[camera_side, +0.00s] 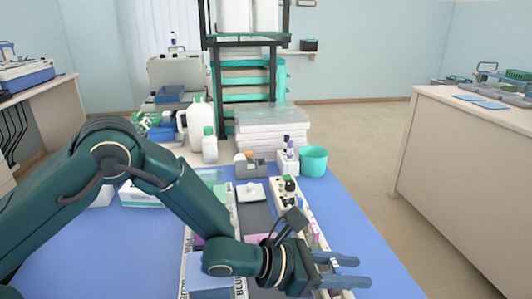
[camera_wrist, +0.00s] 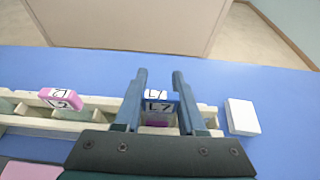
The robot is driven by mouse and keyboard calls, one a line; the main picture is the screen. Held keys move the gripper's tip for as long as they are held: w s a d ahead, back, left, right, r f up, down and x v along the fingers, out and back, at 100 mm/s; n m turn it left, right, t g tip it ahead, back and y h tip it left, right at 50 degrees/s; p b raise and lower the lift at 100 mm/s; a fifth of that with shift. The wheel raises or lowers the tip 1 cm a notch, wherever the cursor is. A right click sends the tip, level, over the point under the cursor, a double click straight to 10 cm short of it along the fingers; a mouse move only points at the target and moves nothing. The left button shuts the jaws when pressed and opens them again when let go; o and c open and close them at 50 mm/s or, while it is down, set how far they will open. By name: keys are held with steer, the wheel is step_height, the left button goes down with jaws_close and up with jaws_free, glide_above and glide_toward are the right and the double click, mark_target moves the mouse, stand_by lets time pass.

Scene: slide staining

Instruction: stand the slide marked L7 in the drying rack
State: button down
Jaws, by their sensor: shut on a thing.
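The slide marked L7 (camera_wrist: 160,96) shows its blue labelled end between my fingers in the wrist view. My gripper (camera_wrist: 159,82) is shut on it, and it also shows at the lower right of the side view (camera_side: 352,271). The slide is not clear in the side view. A long cream rack (camera_wrist: 102,102) runs beneath the fingers, with the slide over its right part. Whether the slide's lower edge is in a slot or above it is hidden. Purple (camera_wrist: 157,124) shows just below the label.
A pink-ended slide (camera_wrist: 62,99) stands tilted in the rack to the left; its mark is hard to read. A white block (camera_wrist: 242,117) lies right of the rack. Blue mat is clear beyond. A teal cup (camera_side: 313,161) and bottles (camera_side: 209,145) stand farther back.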

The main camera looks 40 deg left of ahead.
mark_target(331, 272)
steer(key=shift+f, duration=0.35)
stand_by(0.3)
steer(key=shift+c, duration=2.1)
jaws_free()
steer(key=shift+v, duration=2.6)
